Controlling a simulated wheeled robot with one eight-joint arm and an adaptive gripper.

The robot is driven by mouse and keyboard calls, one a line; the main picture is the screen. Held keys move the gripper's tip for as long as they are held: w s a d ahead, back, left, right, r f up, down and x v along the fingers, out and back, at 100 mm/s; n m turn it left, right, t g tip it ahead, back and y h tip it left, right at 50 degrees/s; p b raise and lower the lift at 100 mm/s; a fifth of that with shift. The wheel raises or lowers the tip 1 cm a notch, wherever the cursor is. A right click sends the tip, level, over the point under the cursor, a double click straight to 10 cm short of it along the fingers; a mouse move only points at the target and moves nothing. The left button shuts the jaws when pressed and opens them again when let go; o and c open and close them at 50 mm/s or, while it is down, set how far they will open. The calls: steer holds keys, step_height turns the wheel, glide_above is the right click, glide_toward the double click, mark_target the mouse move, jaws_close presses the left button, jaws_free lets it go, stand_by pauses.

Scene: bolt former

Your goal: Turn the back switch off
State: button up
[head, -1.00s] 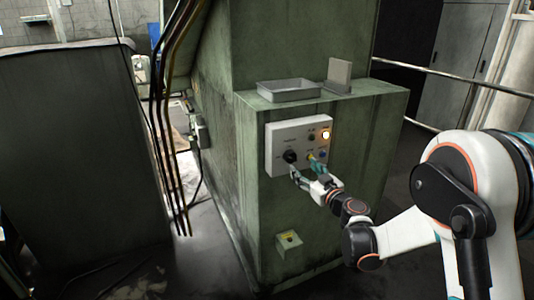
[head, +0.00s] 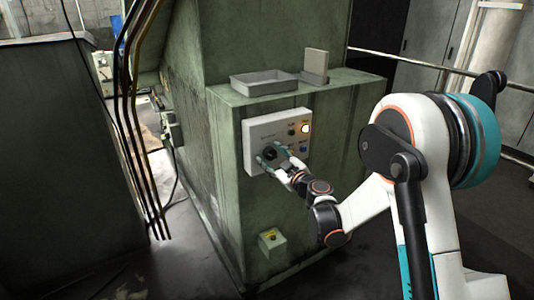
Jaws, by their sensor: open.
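A light grey control panel (head: 262,128) is fixed to the front of the green machine. A black rotary switch (head: 269,152) sits low on its left half. I cannot tell from the picture whether this is the back switch, or its exact setting. My gripper (head: 271,156) is open in front of the panel. Its teal fingers stand on either side of the black switch and partly hide it. I cannot tell whether they touch it. A lit lamp (head: 305,128) glows at the panel's upper right.
A grey tray (head: 263,84) and a small upright plate (head: 316,62) stand on the ledge above the panel. Dark cables (head: 127,130) hang at the left.

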steer(key=shift+s+d+r+m, duration=0.1)
steer(key=shift+m, duration=0.6)
steer(key=m, duration=0.4)
steer(key=shift+m, duration=0.4)
jaws_close()
steer(key=n, duration=0.7)
steer(key=shift+n, duration=0.4)
